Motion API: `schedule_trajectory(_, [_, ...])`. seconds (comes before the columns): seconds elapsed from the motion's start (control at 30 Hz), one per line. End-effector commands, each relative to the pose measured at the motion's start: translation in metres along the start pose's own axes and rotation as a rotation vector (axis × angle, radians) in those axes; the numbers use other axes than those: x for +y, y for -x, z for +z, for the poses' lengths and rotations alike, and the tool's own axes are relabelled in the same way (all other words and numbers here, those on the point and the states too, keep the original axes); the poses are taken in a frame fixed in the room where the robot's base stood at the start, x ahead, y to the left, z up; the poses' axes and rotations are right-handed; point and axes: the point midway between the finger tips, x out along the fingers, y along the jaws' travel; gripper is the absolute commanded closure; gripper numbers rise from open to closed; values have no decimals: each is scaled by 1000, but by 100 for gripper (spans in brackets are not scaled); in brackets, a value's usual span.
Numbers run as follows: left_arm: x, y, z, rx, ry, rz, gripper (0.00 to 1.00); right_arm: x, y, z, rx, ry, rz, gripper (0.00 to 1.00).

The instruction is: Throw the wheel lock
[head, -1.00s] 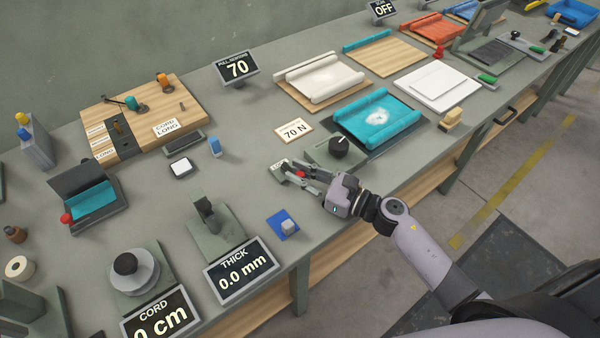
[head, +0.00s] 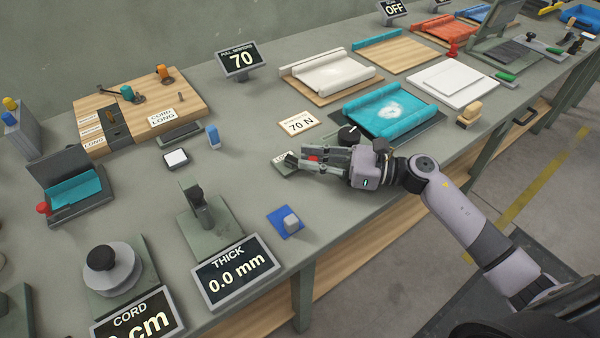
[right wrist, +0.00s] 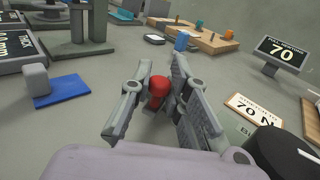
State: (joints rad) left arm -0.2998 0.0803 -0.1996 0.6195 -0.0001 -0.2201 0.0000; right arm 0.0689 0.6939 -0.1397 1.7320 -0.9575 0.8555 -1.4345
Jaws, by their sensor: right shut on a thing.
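A small red knob (right wrist: 159,86) sits between the fingers of my right gripper (right wrist: 155,95) in the right wrist view. In the head view the red knob (head: 313,158) shows between the fingers of my right gripper (head: 310,163), low over the bench. The gripper is shut on it. Its base and stem are mostly hidden by the fingers, so I cannot tell how far the lock is thrown. A small lettered plate (head: 284,160) lies just left of the fingertips, partly covered. My left gripper is not in view.
A black dial knob (head: 348,134) stands close behind my right gripper. A "70 N" card (head: 298,122) lies behind it. A blue pad with a grey block (head: 285,222) lies in front. The thickness gauge (head: 203,213) stands to the left.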

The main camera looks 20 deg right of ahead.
Motion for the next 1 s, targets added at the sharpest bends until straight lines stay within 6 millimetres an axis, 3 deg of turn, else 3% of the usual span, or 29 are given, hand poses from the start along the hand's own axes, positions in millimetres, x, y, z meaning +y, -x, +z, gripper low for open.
schedule_trajectory(0.07, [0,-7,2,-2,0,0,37,-2,5,-2,3,3,6,100])
schedule_trajectory(0.4, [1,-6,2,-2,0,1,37,-2,7,1,3,3,10,100])
schedule_trajectory(0.43, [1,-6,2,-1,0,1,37,-2,7,1,3,3,10,82])
schedule_trajectory(0.7, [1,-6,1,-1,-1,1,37,-2,7,1,2,2,10,64])
schedule_trajectory(1.0, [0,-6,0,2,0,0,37,-2,8,0,2,1,10,64])
